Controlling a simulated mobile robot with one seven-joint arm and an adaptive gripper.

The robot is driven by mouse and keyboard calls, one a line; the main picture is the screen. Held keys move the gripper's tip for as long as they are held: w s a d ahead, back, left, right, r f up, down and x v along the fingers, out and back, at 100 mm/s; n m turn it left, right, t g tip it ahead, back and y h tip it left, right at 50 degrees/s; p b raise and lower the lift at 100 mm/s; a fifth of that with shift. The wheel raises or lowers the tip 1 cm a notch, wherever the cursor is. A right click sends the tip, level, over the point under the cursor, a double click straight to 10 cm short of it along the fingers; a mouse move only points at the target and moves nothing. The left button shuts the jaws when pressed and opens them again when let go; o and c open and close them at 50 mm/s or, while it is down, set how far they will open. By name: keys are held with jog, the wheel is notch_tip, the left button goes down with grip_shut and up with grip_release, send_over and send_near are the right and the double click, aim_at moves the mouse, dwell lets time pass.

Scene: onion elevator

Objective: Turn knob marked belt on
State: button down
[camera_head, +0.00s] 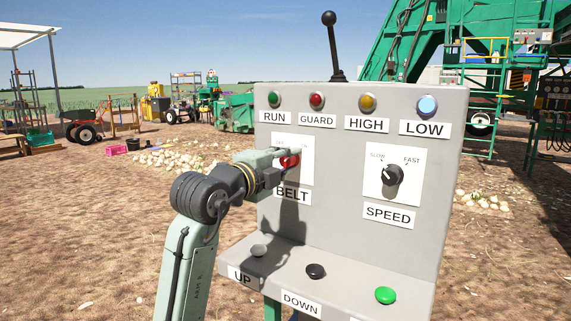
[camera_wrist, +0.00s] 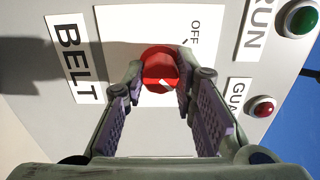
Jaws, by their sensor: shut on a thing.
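The belt knob is red and round, on a white plate on the grey control panel above the BELT label (camera_head: 292,195). In the wrist view the knob (camera_wrist: 159,68) sits between the tips of my gripper's two fingers, with a white pointer mark on its face. My gripper (camera_head: 287,159) is shut on the knob from the left front. In the head view the fingers hide part of the knob and its plate.
The SPEED knob (camera_head: 391,178) is to the right on the grey panel (camera_head: 340,200). RUN (camera_head: 273,100), GUARD, HIGH and LOW lamps line the top. A black lever (camera_head: 333,45) stands behind.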

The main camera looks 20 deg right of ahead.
dwell(0.3)
jog(key=c, duration=1.3)
grip_release()
jog(key=v, duration=1.2)
